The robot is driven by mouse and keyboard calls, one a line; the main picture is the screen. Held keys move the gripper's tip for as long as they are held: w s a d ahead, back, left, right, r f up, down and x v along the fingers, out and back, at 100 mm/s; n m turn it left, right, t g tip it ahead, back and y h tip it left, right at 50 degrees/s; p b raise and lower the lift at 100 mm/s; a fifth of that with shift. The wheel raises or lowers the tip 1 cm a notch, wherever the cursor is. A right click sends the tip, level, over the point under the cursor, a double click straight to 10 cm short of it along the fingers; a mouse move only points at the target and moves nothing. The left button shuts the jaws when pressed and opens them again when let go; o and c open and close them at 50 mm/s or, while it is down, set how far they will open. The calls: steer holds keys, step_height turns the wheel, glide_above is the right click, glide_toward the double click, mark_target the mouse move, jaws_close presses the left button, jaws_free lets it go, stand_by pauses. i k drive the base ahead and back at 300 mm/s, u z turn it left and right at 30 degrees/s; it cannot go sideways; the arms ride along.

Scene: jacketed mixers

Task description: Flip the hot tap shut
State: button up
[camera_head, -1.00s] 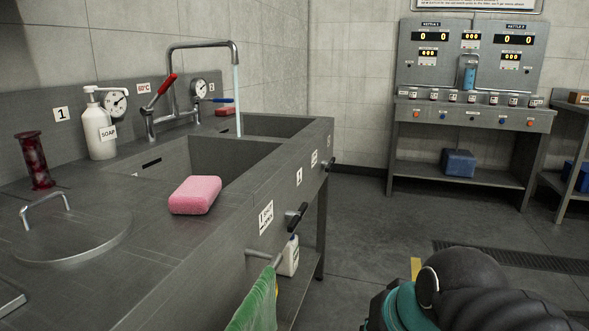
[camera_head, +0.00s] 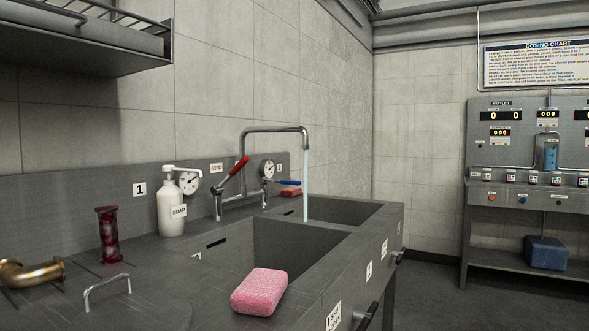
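The hot tap is the red-handled lever (camera_head: 236,172) on the sink's left tap post. It is tilted up and to the right. The blue-handled lever (camera_head: 290,183) on the right lies nearly level. A stream of water (camera_head: 306,185) falls from the arched metal spout (camera_head: 275,129) into the sink (camera_head: 365,236). My gripper is not in view.
A pink sponge (camera_head: 259,291) lies on the sink's front edge. A white soap bottle (camera_head: 171,210), a dark red cylinder (camera_head: 107,235) and a brass elbow (camera_head: 32,272) stand left of the basins. A rack shelf (camera_head: 90,45) overhangs the upper left. Open floor lies right.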

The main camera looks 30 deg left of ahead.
mark_target(232, 174)
steer(key=z, duration=0.55)
steer(key=i, duration=2.4)
steer(key=u, duration=3.2)
